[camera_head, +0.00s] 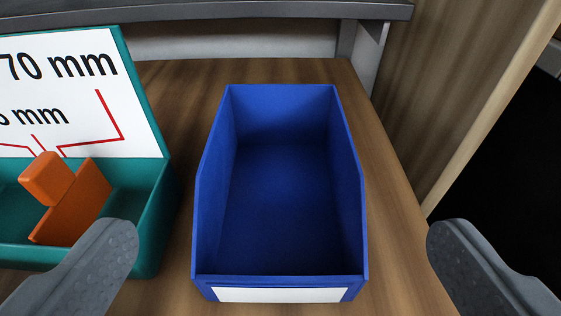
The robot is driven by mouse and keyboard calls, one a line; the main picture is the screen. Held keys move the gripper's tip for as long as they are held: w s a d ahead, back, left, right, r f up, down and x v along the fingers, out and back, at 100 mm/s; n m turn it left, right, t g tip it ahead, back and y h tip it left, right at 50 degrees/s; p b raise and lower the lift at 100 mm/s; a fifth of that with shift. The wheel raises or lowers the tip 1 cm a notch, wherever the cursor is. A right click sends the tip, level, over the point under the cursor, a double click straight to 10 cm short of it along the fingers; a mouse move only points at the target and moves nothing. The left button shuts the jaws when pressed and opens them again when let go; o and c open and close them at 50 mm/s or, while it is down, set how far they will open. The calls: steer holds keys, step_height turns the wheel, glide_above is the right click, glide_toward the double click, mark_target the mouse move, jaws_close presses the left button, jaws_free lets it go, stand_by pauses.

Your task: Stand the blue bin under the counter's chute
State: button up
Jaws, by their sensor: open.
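The blue bin (278,281) stands upright on a brown wooden surface in the middle of the view. It is empty inside, and a white label strip runs along its near front edge. My gripper (282,246) is open, with one grey finger at the lower left and the other at the lower right. The bin lies between the fingers in the picture, with a gap on both sides, and neither finger appears to touch it. I cannot make out the counter's chute in this view.
A teal box (150,215) with orange parts (75,197) and a white sign (60,90) stands close to the bin's left. A dark grey ledge (250,12) crosses the back, with a grey bracket (368,50). The wooden surface (390,215) is bare right of the bin.

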glide_above(280, 202)
steer(key=shift+f, duration=1.9)
steer(key=c, duration=0.8)
steer(key=shift+r, duration=0.1)
steer(key=shift+c, duration=0.2)
